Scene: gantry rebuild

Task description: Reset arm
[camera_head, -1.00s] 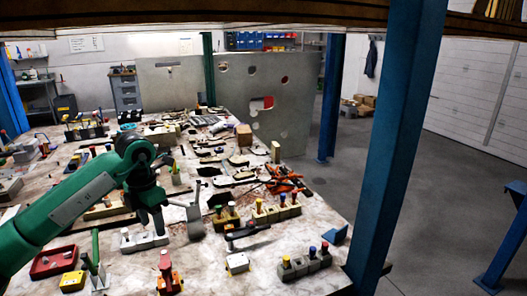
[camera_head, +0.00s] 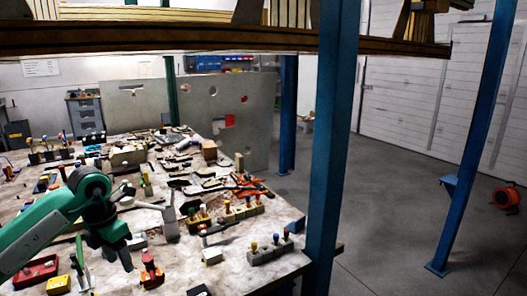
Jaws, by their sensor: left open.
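My left arm, green, comes in from the left over the workbench (camera_head: 285,262). It bends at a rounded joint and hangs down to my left gripper (camera_head: 118,258). The gripper points down over the near left part of the bench, among small parts. Its jaws are open and I see nothing held in them. A red upright part (camera_head: 150,272) stands close to its right in the picture, with no clear contact. My right gripper is not in view.
A red tray (camera_head: 35,271) and a yellow block (camera_head: 58,284) lie near the arm. Blocks with coloured pegs (camera_head: 270,252) and orange-handled tools (camera_head: 250,189) lie farther right. A blue post (camera_head: 330,150) stands at the bench's right edge.

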